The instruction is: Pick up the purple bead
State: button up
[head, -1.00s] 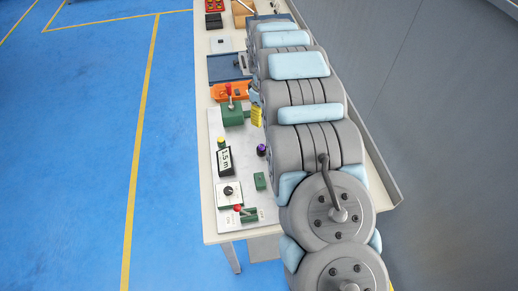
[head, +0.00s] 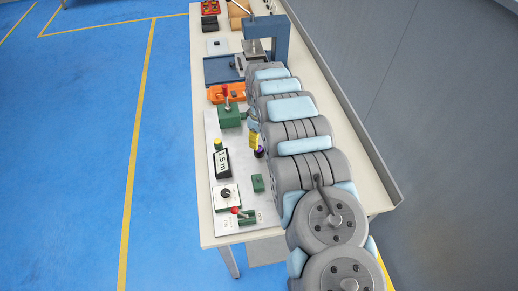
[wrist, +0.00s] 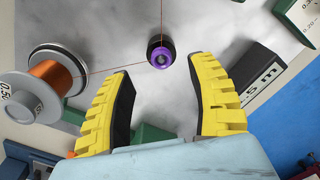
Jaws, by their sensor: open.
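The purple bead (wrist: 161,57) shows in the wrist view on a black round piece over the pale grey plate (wrist: 220,20). It also shows in the head view (head: 259,152), beside my arm. My gripper (wrist: 159,67) has yellow fingers with black pads, spread wide apart and empty. In the wrist view the bead lies between and just past the two fingertips, touching neither. In the head view one yellow finger (head: 254,140) shows right by the bead; the rest of the gripper is hidden behind my arm.
A copper wire spool (wrist: 50,75) stands left in the wrist view; a thin wire runs from it towards the bead.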

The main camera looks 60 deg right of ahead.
jog(key=shift+w+f, duration=0.15)
jog(key=shift+f, duration=0.75)
jog(key=shift+w+f, duration=0.1)
jog(key=shift+f, duration=0.75)
jog(key=shift+f+b, duration=0.45)
jog(key=shift+f, duration=0.45)
jog(key=c, duration=0.9)
jog(key=shift+o, duration=0.2)
